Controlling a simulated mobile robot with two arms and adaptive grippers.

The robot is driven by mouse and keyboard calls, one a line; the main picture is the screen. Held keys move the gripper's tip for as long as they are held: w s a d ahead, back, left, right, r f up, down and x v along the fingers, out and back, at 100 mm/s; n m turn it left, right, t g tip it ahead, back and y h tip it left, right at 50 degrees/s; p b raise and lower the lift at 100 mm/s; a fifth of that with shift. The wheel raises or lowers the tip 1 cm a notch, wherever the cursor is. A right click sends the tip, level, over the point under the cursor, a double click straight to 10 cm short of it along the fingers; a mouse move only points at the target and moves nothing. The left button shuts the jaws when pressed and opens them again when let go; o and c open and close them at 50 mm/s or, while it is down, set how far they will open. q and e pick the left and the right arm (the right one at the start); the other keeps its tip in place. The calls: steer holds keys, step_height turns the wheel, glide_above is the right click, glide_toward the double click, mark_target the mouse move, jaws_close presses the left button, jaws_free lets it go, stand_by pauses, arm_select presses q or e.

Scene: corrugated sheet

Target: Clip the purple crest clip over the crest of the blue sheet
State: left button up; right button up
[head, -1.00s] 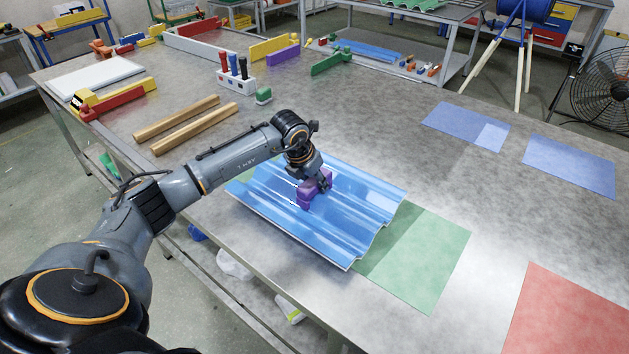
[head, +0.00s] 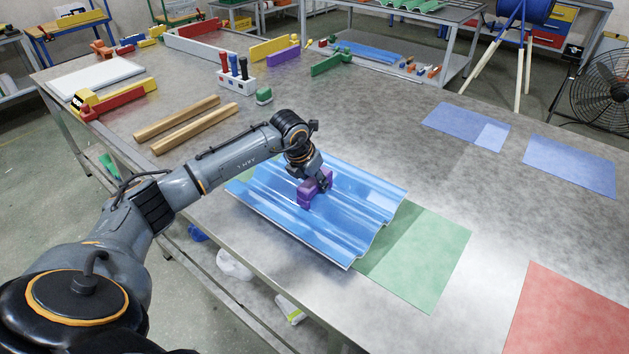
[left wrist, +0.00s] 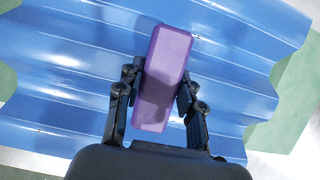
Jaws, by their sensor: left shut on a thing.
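The blue corrugated sheet (head: 345,222) lies on the table, partly over a green mat, its ridges running lengthwise. The purple crest clip (head: 307,194) is at the sheet's left-middle part. My left gripper (head: 318,180) is shut on the clip, one finger on each side, as the left wrist view shows with the clip (left wrist: 162,75) between the fingers (left wrist: 157,95). The clip lies across the ridge direction, over the sheet (left wrist: 60,85). Its underside is hidden, so I cannot tell whether it is seated on a crest. My right gripper is not in view.
The green mat (head: 430,255) shows right of the sheet. Blue mats (head: 465,124) and a red mat (head: 560,315) lie farther right. Wooden bars (head: 185,122), a screwdriver holder (head: 236,80) and a green block (head: 264,95) stand behind. The table's right middle is clear.

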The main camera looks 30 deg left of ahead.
arm_select(q)
steer(key=shift+s+d+f, duration=0.15)
steer(key=shift+s+f, duration=0.2)
steer(key=shift+f, duration=0.35)
steer(key=o, duration=1.3)
steer(key=shift+w, duration=0.1)
steer(key=shift+w+f, duration=0.1)
steer(key=shift+f, duration=0.1)
steer(key=shift+r, duration=0.15)
steer(key=shift+r, duration=0.25)
steer(key=v, duration=1.2)
steer(key=shift+w, duration=0.2)
